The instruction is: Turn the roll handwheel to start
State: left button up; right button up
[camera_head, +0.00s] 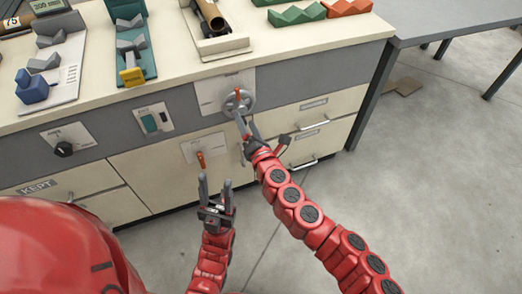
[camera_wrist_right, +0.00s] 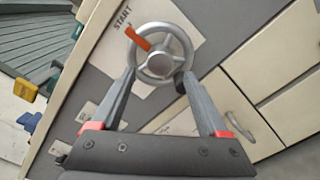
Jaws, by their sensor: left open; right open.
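The roll handwheel (camera_head: 238,101) is a small grey spoked wheel with an orange mark, on a pale plate on the cabinet front. In the right wrist view the handwheel (camera_wrist_right: 159,54) has "START" printed at its upper left, and the orange mark lies toward that word. My right gripper (camera_head: 243,122) is at the wheel. In the right wrist view its open fingers (camera_wrist_right: 156,82) reach the wheel's lower rim, one on each side; I cannot tell whether they touch it. My left gripper (camera_head: 215,184) is open and empty, in front of the cabinet, below and left of the wheel.
An orange lever (camera_head: 201,160) sits on a plate below the wheel. A black knob (camera_head: 63,149) and a teal switch (camera_head: 149,124) are further left. Drawer handles (camera_head: 303,162) stick out at right. Fixtures stand on the countertop (camera_head: 290,40). Floor (camera_head: 440,180) at right is clear.

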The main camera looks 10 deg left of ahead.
jog(key=v, duration=1.4)
jog(key=shift+s, duration=0.1)
